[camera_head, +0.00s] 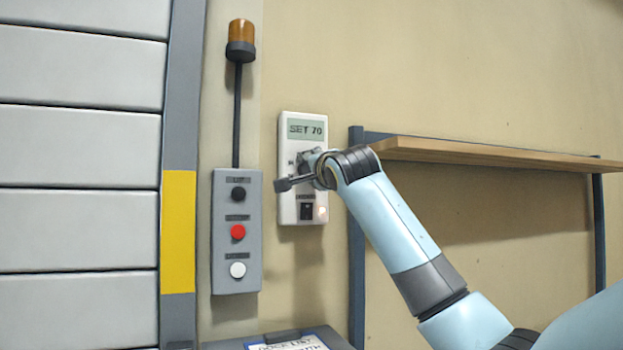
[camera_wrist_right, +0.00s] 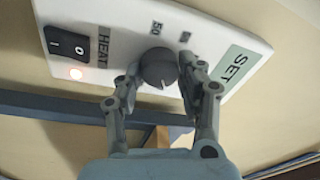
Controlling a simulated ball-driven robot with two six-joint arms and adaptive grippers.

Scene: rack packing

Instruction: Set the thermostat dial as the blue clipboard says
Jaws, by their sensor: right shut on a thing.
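A white mark shows on the dial's edge. My left gripper is not in view.
Below the dial is a black rocker switch (camera_head: 307,211) with a lit lamp (camera_head: 321,211) beside it. To the left is a grey button box (camera_head: 222,262) with an amber beacon (camera_head: 241,33). A wooden shelf (camera_head: 480,152) is on the right, close to my right arm.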

